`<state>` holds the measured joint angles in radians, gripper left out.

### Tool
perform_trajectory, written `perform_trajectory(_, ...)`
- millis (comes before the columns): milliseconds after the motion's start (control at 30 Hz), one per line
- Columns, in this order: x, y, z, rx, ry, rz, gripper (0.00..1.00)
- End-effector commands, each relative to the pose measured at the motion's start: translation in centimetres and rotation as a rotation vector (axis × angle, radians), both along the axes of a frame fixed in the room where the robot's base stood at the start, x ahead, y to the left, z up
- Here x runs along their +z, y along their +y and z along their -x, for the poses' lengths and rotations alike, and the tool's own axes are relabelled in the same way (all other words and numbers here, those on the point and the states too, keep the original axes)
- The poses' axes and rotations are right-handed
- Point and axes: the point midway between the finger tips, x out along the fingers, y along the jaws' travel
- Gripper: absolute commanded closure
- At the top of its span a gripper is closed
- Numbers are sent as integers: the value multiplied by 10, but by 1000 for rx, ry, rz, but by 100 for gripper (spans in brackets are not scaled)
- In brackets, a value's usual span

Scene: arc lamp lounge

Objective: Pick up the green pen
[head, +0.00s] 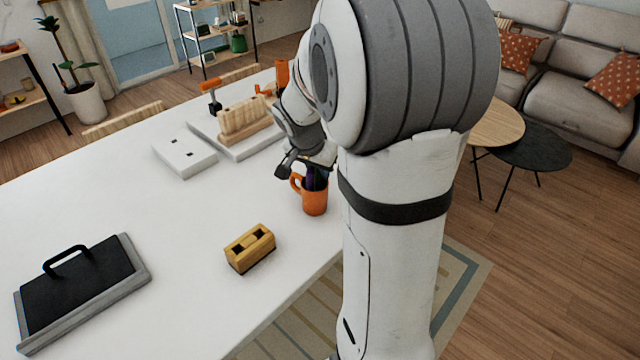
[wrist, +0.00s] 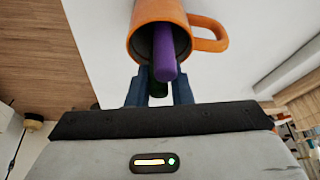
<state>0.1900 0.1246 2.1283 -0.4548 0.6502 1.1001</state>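An orange mug (head: 315,201) stands upright near the table's edge in the head view; it fills the top of the wrist view (wrist: 150,15). A purple pen (wrist: 165,55) sticks out of it towards the wrist camera. A dark green pen (wrist: 158,88), partly hidden by the purple one, also sticks out of the mug. My gripper (wrist: 160,88) is at the mug's mouth, with one dark blue finger on each side of the green pen. The fingers look apart, with narrow gaps beside the pen; contact at the tips is hard to see. In the head view the fingers are small and dark.
A yellow block with dark holes (head: 250,250) stands in front of the mug. A black-lidded box with a handle (head: 80,285) is at the front left. A white socketed plate (head: 185,154) and a wooden rack (head: 245,122) stand farther back. The table's middle is clear.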

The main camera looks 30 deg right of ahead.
Motion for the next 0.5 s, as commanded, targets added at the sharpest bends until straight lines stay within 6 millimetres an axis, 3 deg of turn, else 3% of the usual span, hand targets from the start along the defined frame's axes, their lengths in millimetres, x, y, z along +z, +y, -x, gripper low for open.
perform_trajectory(233, 0, 0, 0, 0, 0, 0, 100)
perform_trajectory(500, 0, -1, 0, -1, 0, 0, 100)
